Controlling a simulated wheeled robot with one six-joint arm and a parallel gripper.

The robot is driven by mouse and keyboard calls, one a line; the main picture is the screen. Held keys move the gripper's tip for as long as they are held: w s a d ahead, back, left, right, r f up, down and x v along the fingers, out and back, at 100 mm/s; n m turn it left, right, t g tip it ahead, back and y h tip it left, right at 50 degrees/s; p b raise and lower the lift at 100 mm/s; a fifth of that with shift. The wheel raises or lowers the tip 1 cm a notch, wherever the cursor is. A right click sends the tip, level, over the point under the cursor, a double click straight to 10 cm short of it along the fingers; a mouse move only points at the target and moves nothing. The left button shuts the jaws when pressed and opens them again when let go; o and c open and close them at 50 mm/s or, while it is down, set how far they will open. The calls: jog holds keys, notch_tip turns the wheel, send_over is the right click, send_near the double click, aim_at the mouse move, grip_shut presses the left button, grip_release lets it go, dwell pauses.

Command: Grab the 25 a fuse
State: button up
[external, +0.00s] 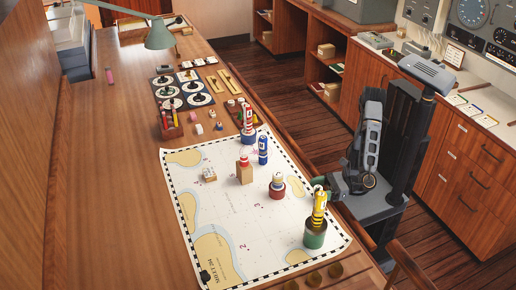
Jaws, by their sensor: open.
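Several upright cylinders that may be fuses stand on and beside the chart; their ratings are too small to read, so I cannot tell which is the 25 A fuse. A yellow banded cylinder (319,204) stands in a green holder (315,238) near the chart's right edge. A blue cylinder (263,150) stands upright on the chart's far part. A red-and-white cylinder (247,115) stands in a blue holder behind it. A pale-topped piece (278,180) sits in a red holder.
The chart (207,232) covers the near table. A wooden block with a red top (244,171) and a small pale block (209,174) stand on it. A pen holder (171,124) and a lamp (159,35) are farther back. The table's left side is clear.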

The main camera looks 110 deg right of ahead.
jog(key=shift+x, duration=1)
jog(key=shift+c, duration=0.3)
jog(key=c, duration=1)
jog(key=shift+o, duration=0.2)
jog(key=shift+r, duration=0.15)
